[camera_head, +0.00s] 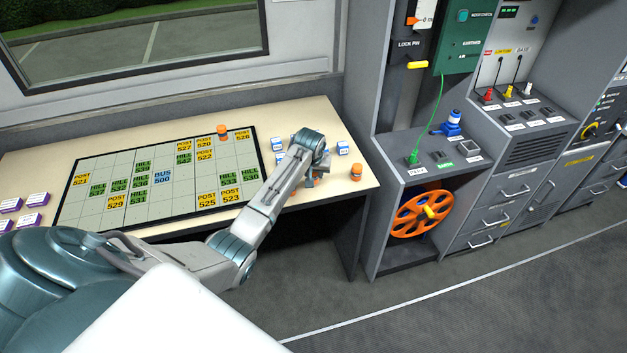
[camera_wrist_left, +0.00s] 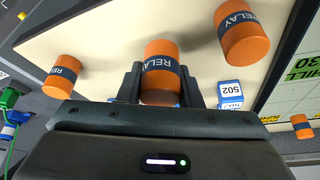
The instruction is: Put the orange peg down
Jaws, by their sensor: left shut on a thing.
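My left gripper (camera_head: 312,176) is low over the right part of the table in the head view, and its arm hides most of what is between the fingers. In the left wrist view the gripper (camera_wrist_left: 160,92) is shut on an orange peg (camera_wrist_left: 161,50) with a dark RELAY band. I cannot tell whether this peg touches the table. Similar orange pegs stand to its right (camera_wrist_left: 241,36) and left (camera_wrist_left: 62,80) in that view. In the head view one peg (camera_head: 356,172) is near the table's right edge and another (camera_head: 222,131) is on the board. My right gripper is not in view.
The gridded board (camera_head: 105,168) carries yellow, green and blue labelled tiles. Small blue-and-white blocks (camera_head: 343,148) are near the gripper, one marked 502 (camera_wrist_left: 230,94). Purple blocks (camera_head: 38,199) lie at the table's left. A grey cabinet with an orange reel (camera_head: 421,213) stands right of the table.

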